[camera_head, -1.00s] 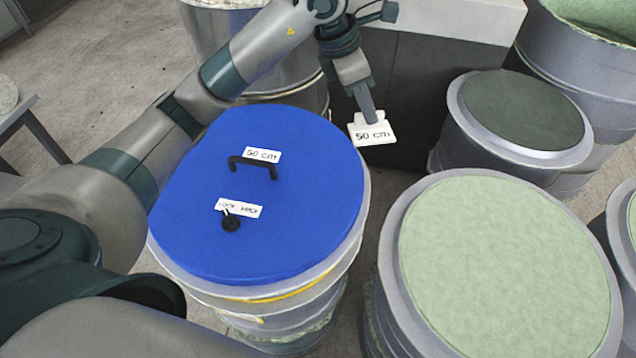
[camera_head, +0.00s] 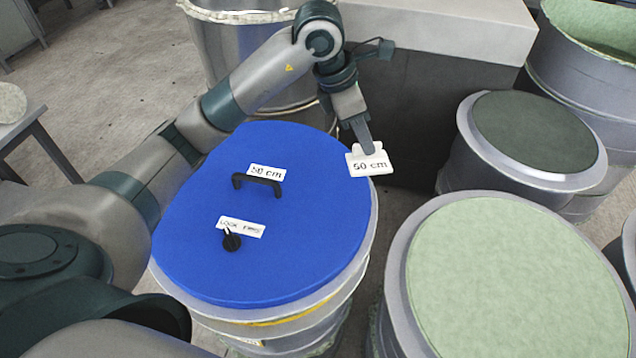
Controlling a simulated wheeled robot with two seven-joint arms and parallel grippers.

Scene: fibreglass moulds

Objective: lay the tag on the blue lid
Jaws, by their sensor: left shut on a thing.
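The blue lid (camera_head: 300,235) lies on a round mould in the middle of the view. It carries a black handle, a black knob and two flat white labels. My left gripper (camera_head: 367,148) is shut on the white tag (camera_head: 371,165), which reads "50 cm". The tag hangs at the lid's upper right edge in the picture, and it looks held above the lid's level. I cannot tell whether it touches anything. My right gripper is not in view.
A round mould with a pale green top (camera_head: 510,275) stands at the right. A dark-topped mould (camera_head: 535,132) is behind it. A grey block (camera_head: 430,30) stands at the back. A table edge (camera_head: 22,125) shows at the left.

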